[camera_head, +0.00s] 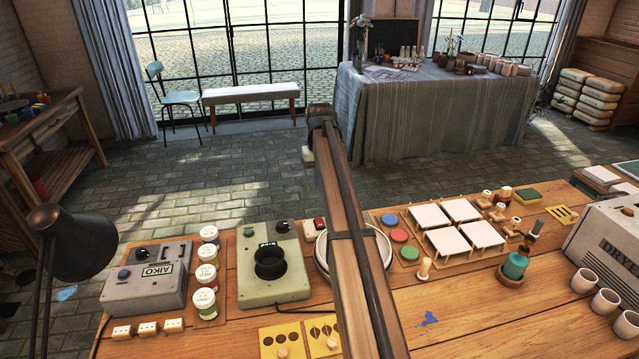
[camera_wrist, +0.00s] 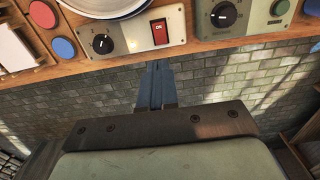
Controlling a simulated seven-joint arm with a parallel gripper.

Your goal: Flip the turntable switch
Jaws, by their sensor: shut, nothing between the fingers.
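The turntable switch is a red rocker (camera_wrist: 160,31) marked ON, in a white surround on a grey control panel (camera_wrist: 130,40) with a black dial, at the top of the wrist view. In the head view the red switch (camera_head: 320,223) shows just left of my arm. The turntable with its pale plate (camera_wrist: 92,5) sits behind the panel in the wrist view; my arm partly covers the plate (camera_head: 382,252) in the head view. My gripper (camera_wrist: 155,68) is shut and empty. In the wrist view its tips lie just below the switch, apparently apart from it.
A green device with a black cup holder (camera_head: 270,263) stands left of the switch. Paint jars (camera_head: 206,273) and a grey AIKO box (camera_head: 147,276) are further left. Colour pads (camera_head: 398,235) and white tiles (camera_head: 428,217) lie right. Open floor lies beyond the table edge.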

